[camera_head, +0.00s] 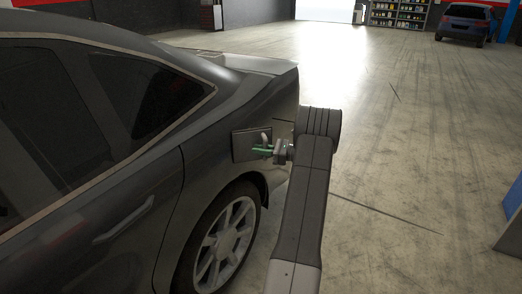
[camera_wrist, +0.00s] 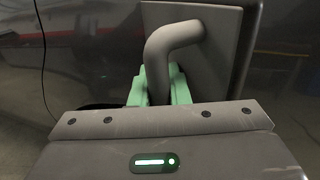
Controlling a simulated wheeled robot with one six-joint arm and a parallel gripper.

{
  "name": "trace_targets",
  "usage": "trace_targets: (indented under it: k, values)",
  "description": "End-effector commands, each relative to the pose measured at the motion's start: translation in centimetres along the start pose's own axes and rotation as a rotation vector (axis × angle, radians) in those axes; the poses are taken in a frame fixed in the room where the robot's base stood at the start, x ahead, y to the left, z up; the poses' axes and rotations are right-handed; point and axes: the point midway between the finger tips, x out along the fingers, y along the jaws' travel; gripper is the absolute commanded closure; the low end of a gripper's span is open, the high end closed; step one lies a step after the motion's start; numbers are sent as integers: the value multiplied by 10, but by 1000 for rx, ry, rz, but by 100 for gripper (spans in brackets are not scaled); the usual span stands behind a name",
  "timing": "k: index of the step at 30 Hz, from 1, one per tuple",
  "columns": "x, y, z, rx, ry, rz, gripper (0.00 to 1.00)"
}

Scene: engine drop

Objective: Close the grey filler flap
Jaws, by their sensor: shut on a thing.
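The grey filler flap (camera_head: 239,146) is a dark square panel on the rear side of the dark car (camera_head: 110,200), above the rear wheel. In the wrist view the flap (camera_wrist: 222,60) fills the upper middle, with its right edge visible. A bent grey handle (camera_wrist: 172,42) sticks out from it. My gripper (camera_head: 263,150) reaches the flap from the right. Its green fingers stand on both sides of the handle's lower part in the wrist view (camera_wrist: 158,88), shut on it. The gripper body hides the handle's lower end. I cannot tell the flap's exact angle to the body.
The rear wheel (camera_head: 228,243) is just below the flap. Open concrete floor (camera_head: 400,160) lies to the right of the car. A blue stand (camera_head: 511,215) is at the right edge. Another car (camera_head: 466,23) and shelves (camera_head: 399,15) are far back.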

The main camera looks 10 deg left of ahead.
Motion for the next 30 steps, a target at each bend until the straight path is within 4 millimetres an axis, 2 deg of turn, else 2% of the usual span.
trace_targets:
  k: [1, 21, 22, 25, 26, 30]
  values:
    - [2, -10, 10, -18, -6, -31, 100]
    - [2, -10, 11, -19, -6, -31, 100]
    - [2, -10, 11, -19, -6, -31, 79]
    - [2, -10, 11, -20, -6, -31, 77]
    - [1, -3, 7, -10, -1, -7, 77]
    - [-3, -4, 6, -9, -1, -8, 77]
